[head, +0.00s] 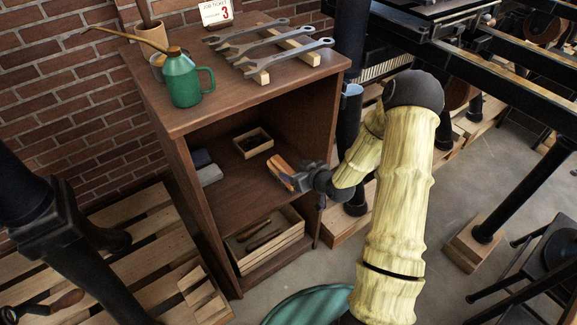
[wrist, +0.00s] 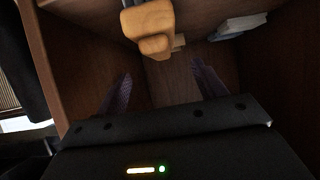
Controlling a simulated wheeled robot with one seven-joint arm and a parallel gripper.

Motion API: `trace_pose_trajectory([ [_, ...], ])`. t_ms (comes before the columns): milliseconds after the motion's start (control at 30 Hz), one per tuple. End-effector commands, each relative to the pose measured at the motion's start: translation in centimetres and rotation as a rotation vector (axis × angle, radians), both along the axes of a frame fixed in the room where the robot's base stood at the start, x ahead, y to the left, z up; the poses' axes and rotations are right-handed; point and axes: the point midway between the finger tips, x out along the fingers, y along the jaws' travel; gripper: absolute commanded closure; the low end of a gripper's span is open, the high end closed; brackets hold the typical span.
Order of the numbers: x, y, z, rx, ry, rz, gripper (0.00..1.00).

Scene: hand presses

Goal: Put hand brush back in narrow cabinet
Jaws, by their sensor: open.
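The hand brush (head: 278,166), with an orange-brown wooden body, is at the front of the middle shelf of the narrow brown cabinet (head: 182,165). In the wrist view the brush (wrist: 150,22) shows as pale rounded wood at the top, just beyond my fingertips. My gripper (head: 295,181) is open at the cabinet's front opening, right beside the brush in the head view. In the wrist view its two dark fingers (wrist: 160,72) stand apart with bare shelf between them. The brush's bristles and its exact contact with the shelf are hard to make out.
The middle shelf also holds a small wooden box (head: 253,142) and grey blocks (head: 206,168). A wooden crate (head: 266,239) with tools stands below. A green oil can (head: 182,82) and several wrenches (head: 270,48) rest on top. Dark press frames stand on both sides.

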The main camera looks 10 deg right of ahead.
Motion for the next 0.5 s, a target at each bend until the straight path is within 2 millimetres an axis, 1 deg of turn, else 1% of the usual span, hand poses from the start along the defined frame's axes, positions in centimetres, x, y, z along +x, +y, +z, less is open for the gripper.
trace_pose_trajectory([
  [33,-0.9,-0.5,0.7,-0.001,0.001,-0.002,0.3],
  [100,-1.9,-0.9,1.3,0.0,0.001,-0.002,0.3],
  [200,-3.1,-1.4,2.0,-0.001,0.001,-0.001,0.3],
  [333,-4.0,-1.7,2.4,0.0,0.0,0.0,0.3],
  [500,-4.1,-1.7,2.4,-0.001,0.0,0.0,0.3],
])
